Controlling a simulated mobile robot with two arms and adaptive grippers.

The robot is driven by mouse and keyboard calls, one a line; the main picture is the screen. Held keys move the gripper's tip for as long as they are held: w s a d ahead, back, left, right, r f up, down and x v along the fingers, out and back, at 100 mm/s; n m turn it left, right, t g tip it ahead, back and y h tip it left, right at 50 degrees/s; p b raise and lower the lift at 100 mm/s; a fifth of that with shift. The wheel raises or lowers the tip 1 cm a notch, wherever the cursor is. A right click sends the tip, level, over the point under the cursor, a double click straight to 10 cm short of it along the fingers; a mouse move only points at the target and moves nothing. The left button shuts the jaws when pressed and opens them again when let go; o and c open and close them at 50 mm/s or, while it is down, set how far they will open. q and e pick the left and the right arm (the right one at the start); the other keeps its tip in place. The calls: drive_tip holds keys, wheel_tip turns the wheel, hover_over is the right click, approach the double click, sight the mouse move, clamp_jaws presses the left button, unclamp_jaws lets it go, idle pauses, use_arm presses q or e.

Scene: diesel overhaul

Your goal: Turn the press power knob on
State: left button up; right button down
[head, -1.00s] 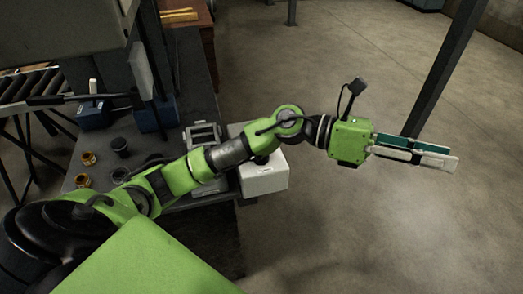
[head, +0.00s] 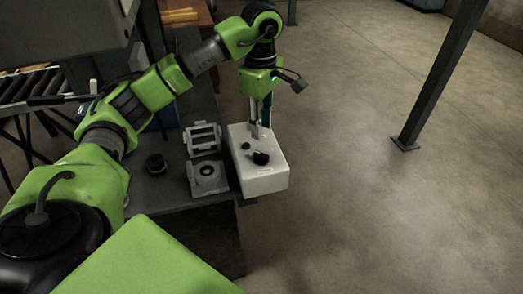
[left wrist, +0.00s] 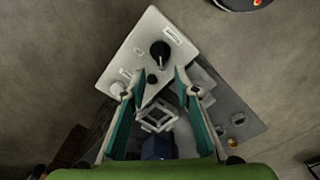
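A white control box (head: 262,180) sits at the right end of the dark bench. Its top carries a larger black knob (head: 261,158) and a smaller black knob (head: 246,146). Their labels are too small to read. In the left wrist view, the box (left wrist: 135,50) has the large knob (left wrist: 160,50) beyond the fingertips and the small knob (left wrist: 152,78) near the gap between them. My left gripper (head: 260,128) points down over the back part of the box. Its fingers (left wrist: 156,84) are open and empty. Contact with the box cannot be told. My right gripper is out of view.
A grey open frame (head: 203,138) and a grey block with a round hole (head: 207,176) stand just left of the box. A dark post (head: 437,80) rises from the clear floor at right.

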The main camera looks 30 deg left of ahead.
sight(262, 154)
use_arm(q)
wheel_tip(262, 154, down, 10)
drive_tip(key=shift+f+p, duration=0.1)
drive_tip(key=shift+p, duration=0.75)
clamp_jaws()
